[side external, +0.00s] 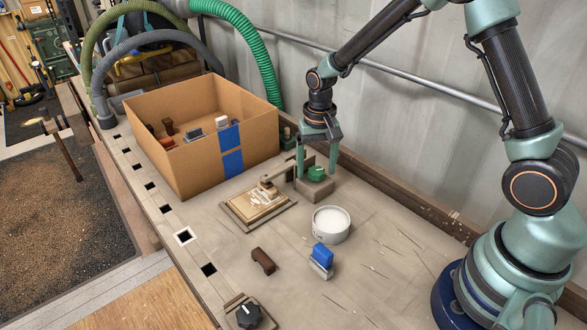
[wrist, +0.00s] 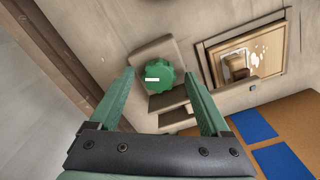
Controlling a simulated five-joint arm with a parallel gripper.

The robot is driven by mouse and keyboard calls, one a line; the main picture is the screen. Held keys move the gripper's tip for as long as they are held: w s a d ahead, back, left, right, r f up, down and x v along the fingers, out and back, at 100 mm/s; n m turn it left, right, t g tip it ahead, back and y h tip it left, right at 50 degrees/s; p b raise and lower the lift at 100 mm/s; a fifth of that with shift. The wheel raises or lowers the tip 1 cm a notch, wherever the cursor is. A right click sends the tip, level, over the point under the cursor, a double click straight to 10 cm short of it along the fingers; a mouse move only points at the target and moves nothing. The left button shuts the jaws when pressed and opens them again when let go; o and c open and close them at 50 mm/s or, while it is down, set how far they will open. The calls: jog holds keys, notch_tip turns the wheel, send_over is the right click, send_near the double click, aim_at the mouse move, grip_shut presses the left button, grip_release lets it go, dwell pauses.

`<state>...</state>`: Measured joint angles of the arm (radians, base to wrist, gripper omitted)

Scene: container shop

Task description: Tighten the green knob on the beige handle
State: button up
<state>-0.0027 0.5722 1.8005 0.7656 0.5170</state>
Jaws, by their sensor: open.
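The green knob (side external: 317,173) sits on a beige block (side external: 315,190) beside the beige handle (side external: 283,171), a bar that reaches out over a framed board. In the wrist view my gripper (wrist: 160,76) has a visible gap between each finger and the knob. Whether the fingertips reach the knob's height is hard to tell.
A cardboard box (side external: 172,161) with blue tape stands left of my gripper. A white round tub (side external: 331,224), a blue-topped block (side external: 321,261), a brown piece (side external: 263,261) and a black dial (side external: 248,316) are nearer. The bench's right front is clear.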

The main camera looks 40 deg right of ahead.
aim_at(318, 171)
jog(key=n, duration=0.7)
jog(key=shift+s, duration=0.1)
jog(key=shift+d+r+n, duration=0.1)
jog(key=shift+r+n, duration=0.25)
jog(key=shift+n, duration=0.05)
notch_tip(318, 171, up, 12)
jog(key=s+r+m+t, duration=0.1)
jog(key=s+r+t, duration=0.1)
jog(key=s, duration=0.5)
jog(key=s+r+m+t, duration=0.1)
jog(key=s+r+t, duration=0.2)
jog(key=s+r, duration=0.2)
jog(key=shift+s+t, duration=0.3)
jog(key=shift+s, duration=0.75)
dwell(0.8)
